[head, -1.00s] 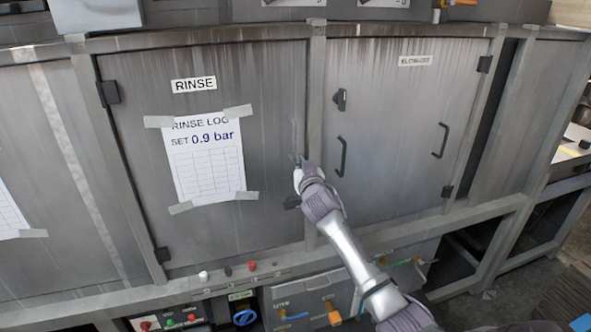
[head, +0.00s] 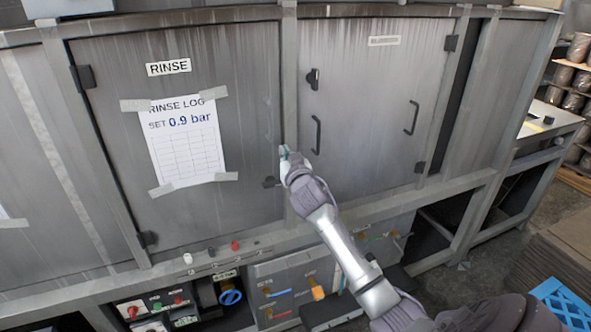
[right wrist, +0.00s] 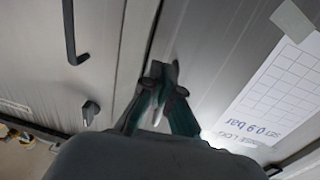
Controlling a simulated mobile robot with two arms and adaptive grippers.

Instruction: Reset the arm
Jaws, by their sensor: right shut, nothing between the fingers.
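My right arm reaches up from the lower right of the head view. Its right gripper (head: 284,152) is in front of the frame post between the two cabinet doors, near the right edge of the RINSE door (head: 250,110). In the right wrist view the gripper (right wrist: 158,75) has its fingertips together and holds nothing. The seam beside the RINSE door runs just past the fingertips. I cannot tell how far the fingertips are from the metal. My left gripper is not in view.
The right door (head: 365,100) is shut and has black handles (head: 316,134). A taped log sheet (head: 185,150) hangs on the RINSE door. Control panels with knobs and a blue valve wheel (head: 230,296) sit below. Cardboard (head: 560,245) and a blue crate (head: 565,300) stand on the floor at right.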

